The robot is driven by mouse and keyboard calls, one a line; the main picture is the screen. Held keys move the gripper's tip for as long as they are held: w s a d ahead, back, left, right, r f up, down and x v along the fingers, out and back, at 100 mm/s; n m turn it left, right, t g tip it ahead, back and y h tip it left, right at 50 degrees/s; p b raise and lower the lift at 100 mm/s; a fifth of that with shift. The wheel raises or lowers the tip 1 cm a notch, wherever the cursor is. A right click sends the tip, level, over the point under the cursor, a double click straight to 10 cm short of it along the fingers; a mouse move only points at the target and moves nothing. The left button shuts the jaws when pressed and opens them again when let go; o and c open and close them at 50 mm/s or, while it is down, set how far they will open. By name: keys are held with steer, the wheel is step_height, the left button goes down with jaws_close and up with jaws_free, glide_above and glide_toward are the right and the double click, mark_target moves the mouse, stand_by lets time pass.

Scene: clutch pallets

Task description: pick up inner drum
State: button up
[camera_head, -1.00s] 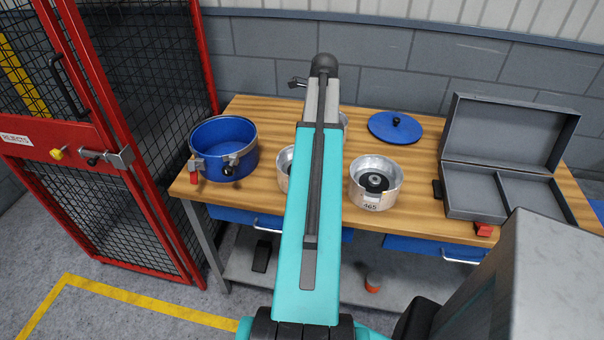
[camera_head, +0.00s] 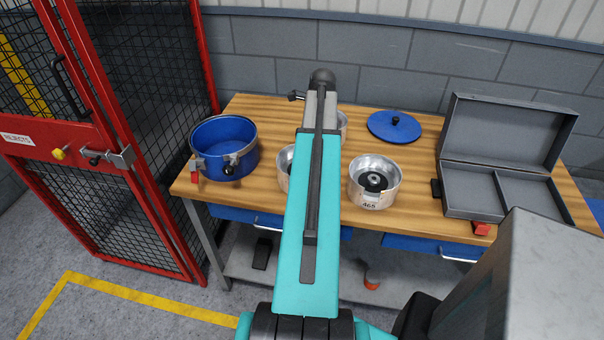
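A silver metal drum (camera_head: 357,188) with a dark round hub inside and the label 465 stands upright and open on the wooden workbench, right of my arm. A second silver drum (camera_head: 283,172) is left of my arm, which hides part of it. A third silver one (camera_head: 344,121) shows only a sliver behind my arm. I cannot tell which is the inner drum from labels alone. My gripper cannot be made out; my teal arm covers the middle of the view. A small dark part sticks out left of the arm's top.
A blue drum with clamps (camera_head: 250,150) stands at the bench's left end. A blue lid (camera_head: 385,124) lies at the back, and an open grey case (camera_head: 470,205) sits right. The wooden bench (camera_head: 415,160) has bare room between. A red mesh cage (camera_head: 150,215) stands left.

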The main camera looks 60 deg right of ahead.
jaws_close()
steer(key=shift+r, duration=0.15)
stand_by(1.2)
